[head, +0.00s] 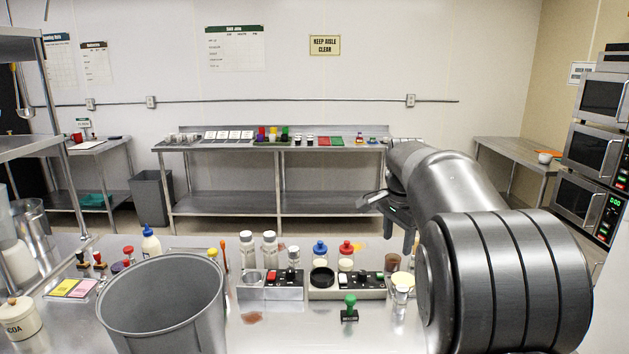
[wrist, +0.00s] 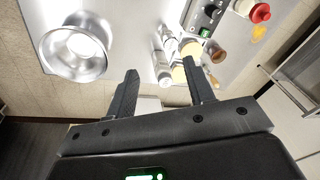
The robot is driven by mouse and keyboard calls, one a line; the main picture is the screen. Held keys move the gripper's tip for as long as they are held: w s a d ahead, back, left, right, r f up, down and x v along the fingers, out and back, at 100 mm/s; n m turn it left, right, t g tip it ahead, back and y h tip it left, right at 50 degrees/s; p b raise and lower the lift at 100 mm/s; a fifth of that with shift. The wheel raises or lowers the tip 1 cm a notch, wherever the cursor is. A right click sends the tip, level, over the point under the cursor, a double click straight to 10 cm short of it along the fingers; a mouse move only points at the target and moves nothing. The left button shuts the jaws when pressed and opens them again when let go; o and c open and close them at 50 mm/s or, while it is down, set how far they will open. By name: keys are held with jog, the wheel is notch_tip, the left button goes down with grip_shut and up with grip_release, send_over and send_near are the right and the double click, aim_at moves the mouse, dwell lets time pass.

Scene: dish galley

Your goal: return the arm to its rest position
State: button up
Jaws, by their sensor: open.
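My arm (head: 475,200) reaches in from the right of the head view, over the front steel counter (head: 260,325). My gripper (wrist: 160,67) is open in the wrist view, its two dark fingers apart with nothing held between them. In the head view the gripper (head: 408,235) is partly hidden by the arm and hangs above the right part of the counter. Beyond the fingers in the wrist view are several small containers, among them a brown cup (wrist: 213,52). I cannot judge the exact gap to them.
A large grey bin (head: 165,310) stands at the front left. Two control boxes (head: 270,285) (head: 345,288), shakers and a green-handled stamp (head: 349,310) are on the counter. A shiny metal bowl (wrist: 75,50) shows in the wrist view. Microwaves (head: 595,150) stand at the right.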

jog(key=s+a+f+n+t, duration=0.1)
jog(key=s+n, duration=0.5)
jog(key=s, duration=1.1)
jog(key=s+a+f+n+t, duration=0.2)
jog(key=s+a+f+n, duration=0.1)
jog(key=s, duration=1.3)
jog(key=f+n, duration=0.1)
jog(key=n, duration=0.1)
jog(key=shift+s+f+n+t+y, duration=0.2)
jog(key=shift+s+n+t+y, duration=0.1)
jog(key=shift+s+n, duration=0.1)
